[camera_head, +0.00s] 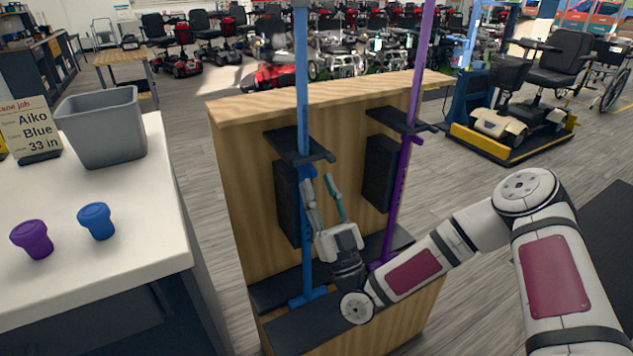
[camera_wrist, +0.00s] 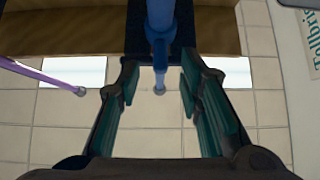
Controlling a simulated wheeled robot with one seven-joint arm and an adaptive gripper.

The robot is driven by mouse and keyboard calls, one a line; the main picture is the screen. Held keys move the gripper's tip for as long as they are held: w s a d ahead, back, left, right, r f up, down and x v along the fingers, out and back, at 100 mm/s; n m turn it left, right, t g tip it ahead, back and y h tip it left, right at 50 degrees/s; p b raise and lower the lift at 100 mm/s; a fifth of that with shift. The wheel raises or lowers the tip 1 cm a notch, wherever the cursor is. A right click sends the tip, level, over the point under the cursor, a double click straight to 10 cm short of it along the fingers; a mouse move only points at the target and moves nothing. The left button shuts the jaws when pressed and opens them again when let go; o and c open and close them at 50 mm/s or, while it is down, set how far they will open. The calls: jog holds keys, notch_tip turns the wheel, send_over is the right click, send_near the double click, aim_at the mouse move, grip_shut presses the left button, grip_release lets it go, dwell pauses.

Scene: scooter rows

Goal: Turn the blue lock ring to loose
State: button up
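The blue cane (camera_head: 302,110) stands upright in a wooden stand, its foot low at the front. A darker blue collar, which looks like the lock ring (camera_head: 306,172), sits on it just under the upper black bracket. In the wrist view the blue cane comes down at top centre, with the collar (camera_wrist: 159,45) ahead of my fingertips. My gripper (camera_head: 316,181) is open, its two teal-padded fingers apart, pointing up beside the cane. In the wrist view my gripper (camera_wrist: 157,75) has nothing between its pads. Whether the ring is tight or loose cannot be told.
A purple cane (camera_head: 413,90) stands to the right in the same stand (camera_head: 240,190). The white counter (camera_head: 150,225) at left holds a grey bin (camera_head: 103,128), purple (camera_head: 32,238) and blue (camera_head: 96,220) cups, and a card (camera_head: 30,130) reading Aiko, Blue, 33 in.

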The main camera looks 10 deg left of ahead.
jog(key=shift+x, duration=0.95)
grip_shut()
